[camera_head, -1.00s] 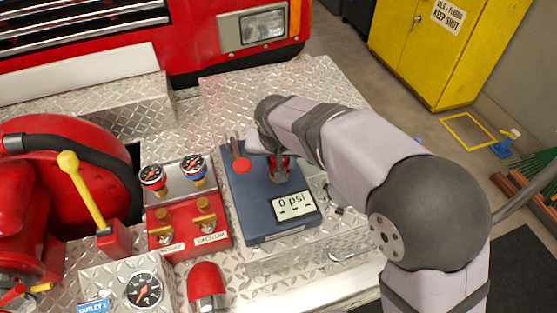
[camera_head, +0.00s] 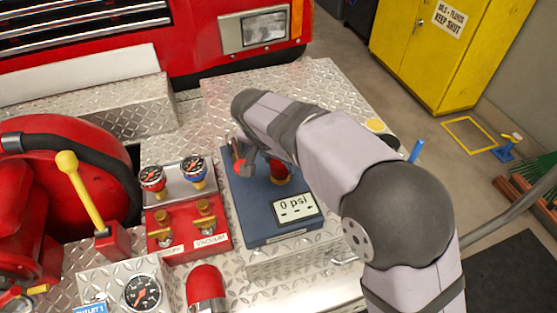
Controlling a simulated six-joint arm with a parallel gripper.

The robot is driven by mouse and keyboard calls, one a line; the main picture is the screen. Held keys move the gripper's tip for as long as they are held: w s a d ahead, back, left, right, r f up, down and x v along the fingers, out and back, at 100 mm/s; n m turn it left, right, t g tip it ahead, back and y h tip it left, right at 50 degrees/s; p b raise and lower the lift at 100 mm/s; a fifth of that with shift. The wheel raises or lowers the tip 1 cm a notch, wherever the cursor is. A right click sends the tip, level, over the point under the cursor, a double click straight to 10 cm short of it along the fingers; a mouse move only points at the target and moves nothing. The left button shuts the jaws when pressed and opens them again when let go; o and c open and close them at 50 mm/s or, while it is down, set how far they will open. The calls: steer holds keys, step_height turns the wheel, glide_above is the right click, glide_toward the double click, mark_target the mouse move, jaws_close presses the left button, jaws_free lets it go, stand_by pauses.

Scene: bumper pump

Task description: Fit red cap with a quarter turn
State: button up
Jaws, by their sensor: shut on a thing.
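A blue test box (camera_head: 262,226) with a display reading "0 psi" stands on the diamond-plate deck. A red cap-like piece (camera_head: 280,173) sits on a fitting on its top; my arm partly covers it, so I cannot tell how it is seated or turned. A lever with a red knob (camera_head: 238,168) is at the box's upper left. My gripper (camera_head: 242,160) is at this lever, left of the red cap-like piece and apart from it. It appears shut on the lever's knob end; its fingers are small and partly hidden.
A red panel (camera_head: 188,230) with gauges and brass valves stands left of the box. A red dome (camera_head: 207,284) with a silver base is in front. A yellow-handled lever (camera_head: 82,190) rises at left. A yellow disc (camera_head: 375,125) lies on the deck's right part.

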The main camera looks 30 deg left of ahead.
steer(key=shift+w+d+r, duration=0.1)
steer(key=shift+w+d, duration=0.05)
steer(key=shift+d, duration=0.1)
steer(key=m+h+p, duration=0.1)
steer(key=m, duration=0.2)
steer(key=shift+r+m+h, duration=0.1)
steer(key=shift+m+h, duration=0.2)
steer(key=shift+m+g+h+p, duration=0.5)
steer(key=shift+m+p, duration=0.75)
steer(key=shift+m, duration=0.35)
steer(key=shift+f+m, duration=0.2)
steer(key=shift+m, duration=0.3)
